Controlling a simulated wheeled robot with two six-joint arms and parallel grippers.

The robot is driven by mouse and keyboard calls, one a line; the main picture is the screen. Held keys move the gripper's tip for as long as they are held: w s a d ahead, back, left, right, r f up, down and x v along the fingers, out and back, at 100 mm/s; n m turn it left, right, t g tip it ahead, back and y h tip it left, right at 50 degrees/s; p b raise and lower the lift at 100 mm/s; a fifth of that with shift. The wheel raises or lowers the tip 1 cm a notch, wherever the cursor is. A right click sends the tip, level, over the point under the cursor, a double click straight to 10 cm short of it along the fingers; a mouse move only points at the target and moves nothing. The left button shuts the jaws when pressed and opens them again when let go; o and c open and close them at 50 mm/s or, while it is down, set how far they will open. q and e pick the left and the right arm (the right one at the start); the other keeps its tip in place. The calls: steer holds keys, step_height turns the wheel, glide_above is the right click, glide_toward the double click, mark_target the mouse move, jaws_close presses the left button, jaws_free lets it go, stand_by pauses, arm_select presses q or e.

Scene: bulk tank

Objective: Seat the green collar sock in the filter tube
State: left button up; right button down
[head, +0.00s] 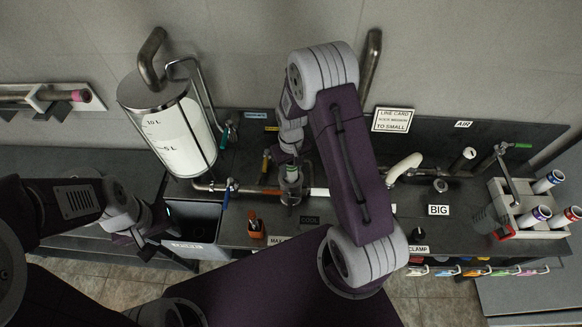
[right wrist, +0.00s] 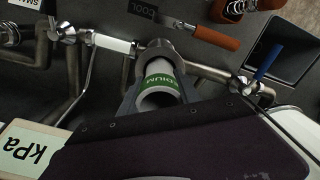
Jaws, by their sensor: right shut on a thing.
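The green collar sock (right wrist: 160,86) is a white roll with a green band lettered "DIUM" in the right wrist view. My right gripper (right wrist: 160,98) is shut on it, with a dark finger on each side. The sock's far end meets the round metal mouth of the filter tube (right wrist: 156,52); how far it is inside is hidden. In the head view my right gripper (head: 291,178) points down over the pipework, and a bit of green shows between its fingers. My left gripper (head: 143,238) hangs at the lower left by a dark bin, away from the tube; its jaws are unclear.
A white tank (head: 178,130) stands left of the tube. A caddy with several banded rolls (head: 537,212) stands at the right. Coloured tags hang along the front edge.

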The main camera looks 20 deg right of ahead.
steer(key=shift+f+b, duration=0.85)
steer(key=shift+f, duration=0.4)
steer(key=c, duration=0.8)
jaws_free()
step_height(320, 180, up, 9)
steer(key=b, duration=0.1)
steer(key=shift+r, duration=0.1)
